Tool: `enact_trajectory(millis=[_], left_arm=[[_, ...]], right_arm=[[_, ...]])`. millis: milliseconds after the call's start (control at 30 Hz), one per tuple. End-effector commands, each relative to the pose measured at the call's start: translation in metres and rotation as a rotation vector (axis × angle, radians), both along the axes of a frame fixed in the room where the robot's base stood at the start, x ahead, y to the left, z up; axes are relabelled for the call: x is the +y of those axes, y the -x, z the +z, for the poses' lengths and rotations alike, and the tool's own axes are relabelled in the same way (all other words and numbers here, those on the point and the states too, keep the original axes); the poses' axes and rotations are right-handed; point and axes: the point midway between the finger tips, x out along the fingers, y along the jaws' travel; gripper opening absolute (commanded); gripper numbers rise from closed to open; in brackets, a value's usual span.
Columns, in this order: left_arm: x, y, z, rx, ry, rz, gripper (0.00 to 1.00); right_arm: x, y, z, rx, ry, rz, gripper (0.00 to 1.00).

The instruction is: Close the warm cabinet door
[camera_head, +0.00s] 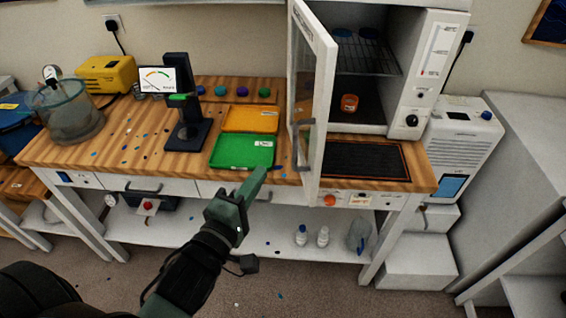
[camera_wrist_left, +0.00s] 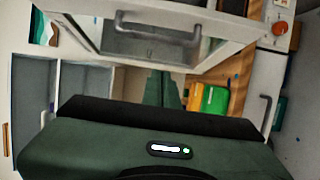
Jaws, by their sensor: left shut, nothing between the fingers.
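The warm cabinet (camera_head: 412,85) stands on the right part of the bench, with its front open. Its glass-paned door (camera_head: 326,100) stands swung out toward me, with a grey handle (camera_head: 303,145) on its edge. My left gripper (camera_head: 262,170) is shut and empty, left of the door and in front of the green tray. In the left wrist view, my fingers (camera_wrist_left: 165,88) point ahead, and the door (camera_wrist_left: 150,48) with its handle (camera_wrist_left: 158,27) is at the top, apart from them. My right gripper is not in view.
An orange jar (camera_head: 349,102) and blue-topped items (camera_head: 369,33) are inside the cabinet. Green (camera_head: 228,152) and orange (camera_head: 250,120) trays lie left of the door. A dark mat (camera_head: 362,160) lies in front of the cabinet.

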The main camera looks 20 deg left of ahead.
Motion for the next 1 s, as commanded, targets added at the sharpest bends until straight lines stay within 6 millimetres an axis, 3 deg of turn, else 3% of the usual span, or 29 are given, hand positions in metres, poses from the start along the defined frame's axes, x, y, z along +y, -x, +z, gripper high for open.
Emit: enact_trajectory(millis=[33,200,400,1000], left_arm=[[-0.001,-0.011,0.007,-0.004,-0.003,-0.001,0.0],[-0.003,-0.041,0.006,-0.002,-0.004,0.0,0.0],[-0.025,-0.058,0.004,0.0,0.001,0.0,0.0],[-0.033,-0.064,0.001,0.0,0.001,0.003,0.0]], right_arm=[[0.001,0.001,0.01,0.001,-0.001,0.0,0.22],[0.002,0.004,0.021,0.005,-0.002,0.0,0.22],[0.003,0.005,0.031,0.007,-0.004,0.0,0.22],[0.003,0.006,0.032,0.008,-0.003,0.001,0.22]])
